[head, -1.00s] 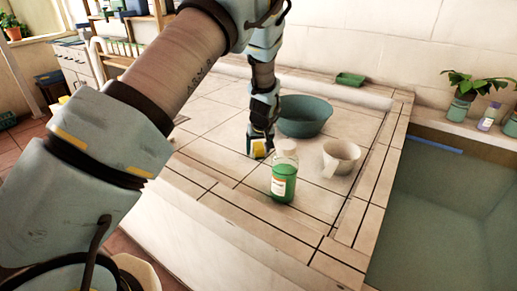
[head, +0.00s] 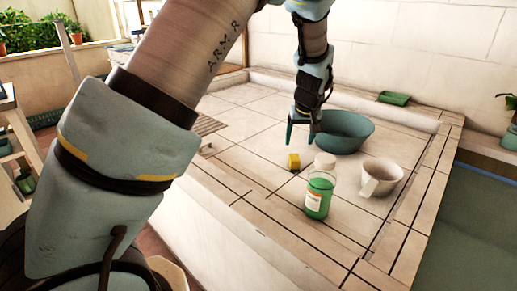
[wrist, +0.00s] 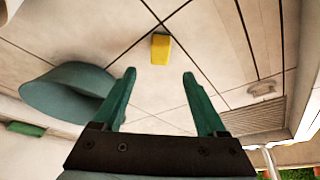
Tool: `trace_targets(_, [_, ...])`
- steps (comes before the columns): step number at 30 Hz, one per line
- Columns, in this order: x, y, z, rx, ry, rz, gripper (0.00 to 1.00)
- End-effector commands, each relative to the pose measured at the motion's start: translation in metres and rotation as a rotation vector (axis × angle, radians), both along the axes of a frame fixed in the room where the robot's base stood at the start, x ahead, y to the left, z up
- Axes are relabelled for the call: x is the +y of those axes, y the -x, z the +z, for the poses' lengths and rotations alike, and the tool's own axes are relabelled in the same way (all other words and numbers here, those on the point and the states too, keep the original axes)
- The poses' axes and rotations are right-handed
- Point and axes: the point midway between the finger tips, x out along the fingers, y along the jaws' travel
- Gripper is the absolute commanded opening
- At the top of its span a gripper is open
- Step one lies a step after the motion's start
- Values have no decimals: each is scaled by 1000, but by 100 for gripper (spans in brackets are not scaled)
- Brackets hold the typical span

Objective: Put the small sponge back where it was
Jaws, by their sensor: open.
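The small sponge, a yellow block (head: 293,161), lies on the tiled top behind and to the left of the green bottle. It also shows in the wrist view (wrist: 161,49), beyond the fingertips, with bare tile around it. My gripper (head: 300,142) is open and empty, above and behind the sponge and just left of the teal basin. In the wrist view my two green fingers (wrist: 159,74) stand wide apart with nothing between them.
The teal basin (head: 346,133) stands close beside my gripper. A green bottle with a white cap (head: 319,188) and a white mug (head: 381,178) stand in front. Tiles left of the sponge are clear.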

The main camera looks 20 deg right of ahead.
Motion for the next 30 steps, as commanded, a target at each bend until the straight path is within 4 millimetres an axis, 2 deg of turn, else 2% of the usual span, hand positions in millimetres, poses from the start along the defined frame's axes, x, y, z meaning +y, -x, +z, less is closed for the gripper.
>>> trace_targets(5, [5, -2, 1, 3, -1, 5, 74])
trace_targets(8, [32, -11, 5, 21, -5, 28, 74])
trace_targets(11, [85, -20, 12, 56, -13, 64, 74])
trace_targets(14, [151, -22, 19, 102, -21, 100, 74])
trace_targets(15, [177, -20, 22, 119, -22, 111, 74])
trace_targets(17, [215, -13, 26, 143, -25, 126, 74])
trace_targets(18, [238, -6, 29, 158, -25, 135, 74])
trace_targets(21, [293, 16, 35, 188, -27, 152, 74])
trace_targets(24, [339, 43, 39, 213, -30, 165, 74])
trace_targets(27, [371, 70, 41, 230, -35, 174, 74])
trace_targets(30, [392, 90, 41, 242, -40, 178, 74])
